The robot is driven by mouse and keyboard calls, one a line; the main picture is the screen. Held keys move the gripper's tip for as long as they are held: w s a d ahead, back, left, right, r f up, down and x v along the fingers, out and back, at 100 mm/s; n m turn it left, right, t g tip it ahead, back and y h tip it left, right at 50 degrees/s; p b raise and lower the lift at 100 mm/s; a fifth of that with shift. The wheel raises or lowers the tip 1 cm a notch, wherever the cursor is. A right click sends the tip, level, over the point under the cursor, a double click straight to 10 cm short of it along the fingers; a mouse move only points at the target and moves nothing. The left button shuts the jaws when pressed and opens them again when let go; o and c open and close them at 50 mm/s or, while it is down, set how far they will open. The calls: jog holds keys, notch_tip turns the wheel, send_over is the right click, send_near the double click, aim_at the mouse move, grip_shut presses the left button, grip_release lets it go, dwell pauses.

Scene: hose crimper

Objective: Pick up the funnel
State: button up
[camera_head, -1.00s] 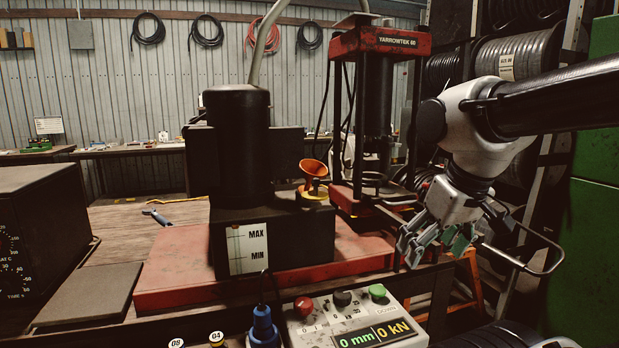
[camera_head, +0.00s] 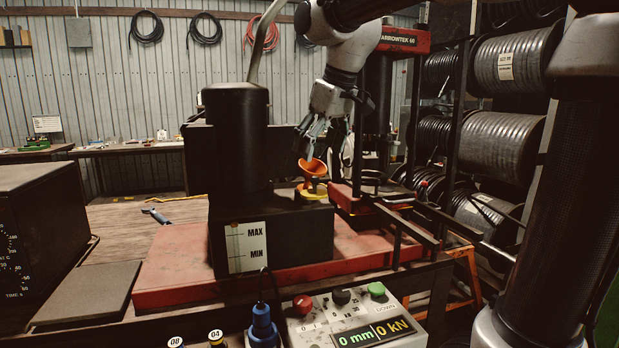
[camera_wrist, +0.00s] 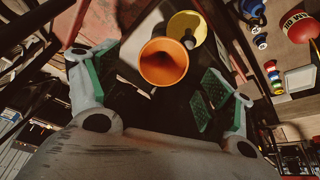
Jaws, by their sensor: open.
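The orange funnel (camera_head: 313,169) stands, mouth upward and slightly tilted, on the dark reservoir box of the crimper (camera_head: 275,240), beside a yellow cap (camera_head: 318,191). My gripper (camera_head: 318,146) is open and empty, just above the funnel, pointing down. In the wrist view the funnel (camera_wrist: 164,62) shows its round mouth beyond the fingers, near the middle of the picture. The green-padded fingers of my gripper (camera_wrist: 150,88) are spread on its left and right sides. The yellow cap (camera_wrist: 187,27) is just behind it. No contact with the funnel is visible.
The black motor cylinder (camera_head: 236,145) stands close to the left of the funnel. The red and black press frame (camera_head: 404,40) rises close on its right. A control box (camera_head: 352,318) is in front. Hose reels (camera_head: 515,60) stand at the right.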

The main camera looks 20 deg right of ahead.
aim_at(310, 165)
jog(key=r, duration=0.2)
jog(key=shift+w+a+r+n, duration=0.1)
jog(key=shift+w+r+n, duration=0.15)
jog(key=shift+r+n, duration=0.15)
jog(key=x, duration=0.5)
jog(key=s+x, duration=0.1)
jog(key=x, duration=0.2)
jog(key=shift+a+f, duration=0.1)
jog(key=shift+f, duration=0.1)
jog(key=c, duration=1.1)
